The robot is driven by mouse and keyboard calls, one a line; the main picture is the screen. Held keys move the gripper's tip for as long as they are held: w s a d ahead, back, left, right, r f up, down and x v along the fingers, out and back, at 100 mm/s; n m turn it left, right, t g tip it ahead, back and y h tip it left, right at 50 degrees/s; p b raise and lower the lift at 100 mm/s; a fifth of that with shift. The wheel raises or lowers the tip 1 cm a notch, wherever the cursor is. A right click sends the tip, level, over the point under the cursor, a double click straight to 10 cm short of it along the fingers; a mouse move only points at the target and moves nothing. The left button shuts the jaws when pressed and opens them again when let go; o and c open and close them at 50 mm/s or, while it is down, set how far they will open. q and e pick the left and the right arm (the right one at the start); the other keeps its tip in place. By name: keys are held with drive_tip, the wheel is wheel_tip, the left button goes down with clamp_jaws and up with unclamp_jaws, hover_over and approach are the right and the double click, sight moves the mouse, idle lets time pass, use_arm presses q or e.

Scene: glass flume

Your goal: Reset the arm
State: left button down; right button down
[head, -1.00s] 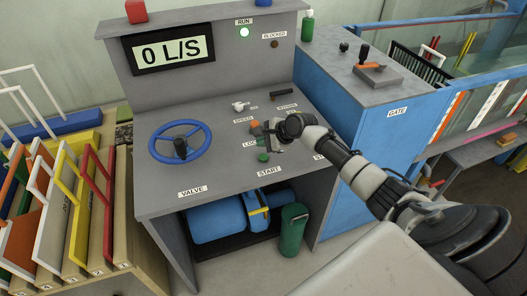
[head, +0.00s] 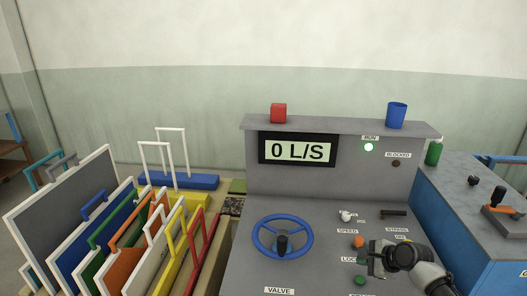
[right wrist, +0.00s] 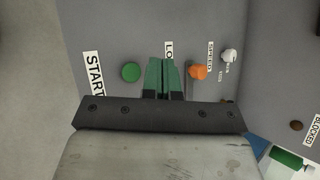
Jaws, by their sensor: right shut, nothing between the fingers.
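My right gripper (head: 375,264) is over the control panel (head: 240,281), beside the orange button (head: 358,242) and the green button (head: 360,280). In the right wrist view its green fingers (right wrist: 162,77) are together with nothing between them. There they lie between the green button (right wrist: 131,72) and the orange button (right wrist: 197,72), partly covering a label that starts "LO". I cannot tell whether the fingertips touch the panel. My left gripper is not in view.
The panel carries a blue valve wheel (head: 261,249), a white speed knob (head: 346,216) and a black bypass handle (head: 394,212). The display (head: 298,150) reads 0 L/S and the RUN lamp (head: 369,147) glows green. Framed coloured boards (head: 75,215) stand left; the blue gate cabinet (head: 455,235) stands right.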

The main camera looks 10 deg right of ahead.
drive_tip(key=s+a+f+n+g, duration=0.2)
drive_tip(key=s+a+f+n, duration=0.1)
drive_tip(key=s+a+n, duration=0.4)
drive_tip(key=s+a+f+n+g, duration=0.1)
drive_tip(key=s+a+f+n, duration=0.35)
drive_tip(key=s+a, duration=0.35)
drive_tip(key=s+r+n+h, duration=0.1)
drive_tip(key=s+r+n, duration=0.25)
drive_tip(key=s, duration=0.35)
drive_tip(key=s+r+n+g+h, duration=0.1)
drive_tip(key=s+r+n+h, duration=0.1)
drive_tip(key=s+n, duration=0.3)
drive_tip(key=s+r+n+h, duration=0.1)
drive_tip(key=s+r+n, duration=0.1)
drive_tip(key=s, duration=0.6)
wheel_tip(320, 180, down, 32)
drive_tip(key=s+r+g+b, duration=0.1)
drive_tip(key=s+g+b, duration=0.1)
drive_tip(key=b, duration=0.2)
drive_tip(key=s+d+f+n+b, duration=0.1)
drive_tip(key=s+d+f+b, duration=0.1)
drive_tip(key=s+f, duration=1.3)
wheel_tip(320, 180, down, 2)
drive_tip(key=shift+g, duration=0.4)
